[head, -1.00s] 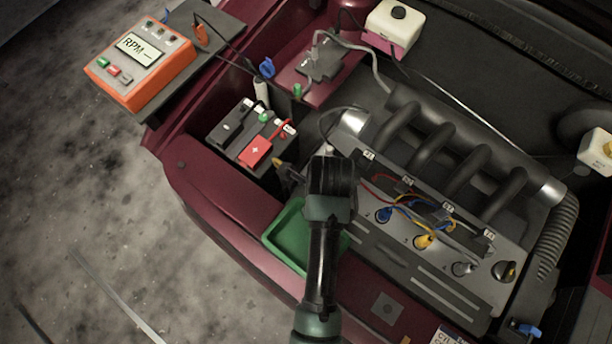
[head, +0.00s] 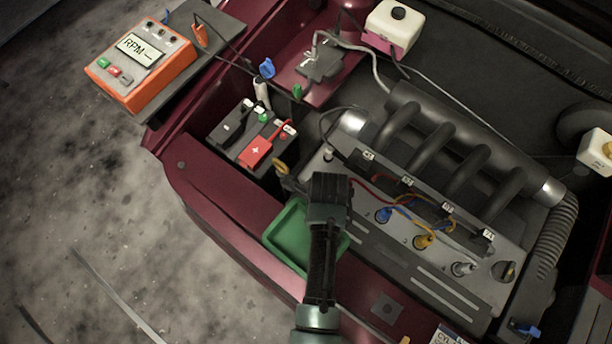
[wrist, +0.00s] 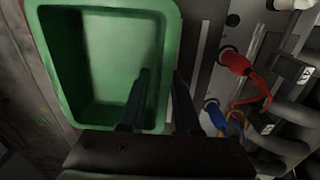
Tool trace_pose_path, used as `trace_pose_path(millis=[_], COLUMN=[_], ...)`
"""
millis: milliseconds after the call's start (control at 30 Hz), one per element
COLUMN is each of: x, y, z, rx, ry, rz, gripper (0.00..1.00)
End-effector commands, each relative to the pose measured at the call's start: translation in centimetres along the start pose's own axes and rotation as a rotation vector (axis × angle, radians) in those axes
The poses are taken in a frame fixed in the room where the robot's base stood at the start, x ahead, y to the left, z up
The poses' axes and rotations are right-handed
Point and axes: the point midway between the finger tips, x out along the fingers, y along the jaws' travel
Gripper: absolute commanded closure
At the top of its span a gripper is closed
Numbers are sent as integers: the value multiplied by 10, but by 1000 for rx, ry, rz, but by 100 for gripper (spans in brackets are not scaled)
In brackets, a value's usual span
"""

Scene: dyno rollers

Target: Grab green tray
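The green tray (head: 285,238) is rectangular and empty where it shows, and lies on the car's front edge beside the engine. My arm covers its right part in the head view. In the wrist view the tray (wrist: 105,60) fills the upper left. My gripper (wrist: 162,78) is open there, with a gap between its two dark fingers. The left finger overlaps the tray's inside and the right finger is just outside its right wall. The rim appears between them. I cannot tell whether either finger touches it.
The engine (head: 400,255) with coloured plug leads is right of the tray. A black battery (head: 235,125) with a red terminal cover sits behind it. An orange RPM meter (head: 150,70) stands at the upper left.

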Motion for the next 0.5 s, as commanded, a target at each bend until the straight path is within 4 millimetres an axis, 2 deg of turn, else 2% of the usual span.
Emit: trace_pose_path(millis=[33, 133, 167, 500], x=[0, 0, 0, 0], y=[0, 0, 0, 0], z=[0, 0, 0, 0], rx=[0, 0, 0, 0], ry=[0, 0, 0, 0], rz=[0, 0, 0, 0], gripper=[79, 97, 100, 100])
